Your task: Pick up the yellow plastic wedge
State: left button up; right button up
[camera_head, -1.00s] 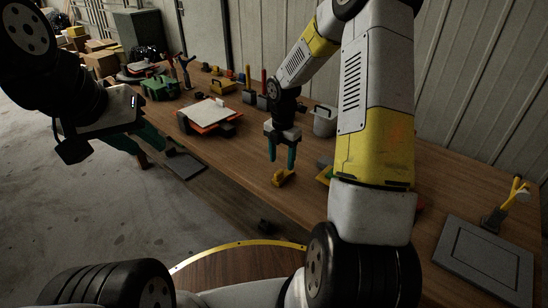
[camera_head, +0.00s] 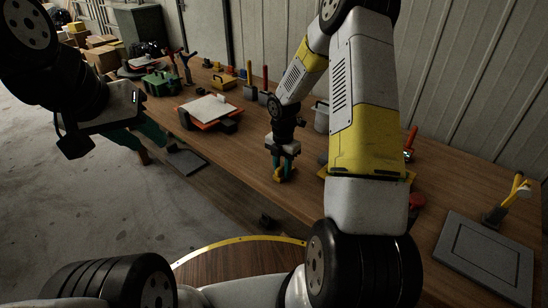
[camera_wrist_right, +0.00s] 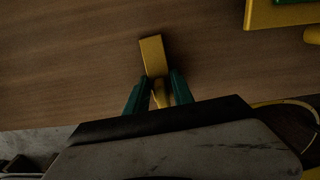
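The yellow plastic wedge (camera_head: 280,174) lies on the wooden table near its front edge. In the right wrist view the yellow wedge (camera_wrist_right: 153,56) points away from me, and its near, narrower part lies between my fingers. My right gripper (camera_head: 284,172) is lowered over it from above. In the right wrist view the green fingers of my right gripper (camera_wrist_right: 158,88) stand on either side of the wedge, apart, with small gaps visible beside it.
The wooden table (camera_head: 460,180) runs along a corrugated wall. An orange-edged tray with a white sheet (camera_head: 208,110) and a green toolbox (camera_head: 161,83) stand left of my right gripper. A grey plate (camera_head: 485,258) lies at the right end. A grey bucket (camera_head: 321,117) is behind my right arm.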

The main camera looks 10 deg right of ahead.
grip_shut()
jog(key=shift+r, duration=0.15)
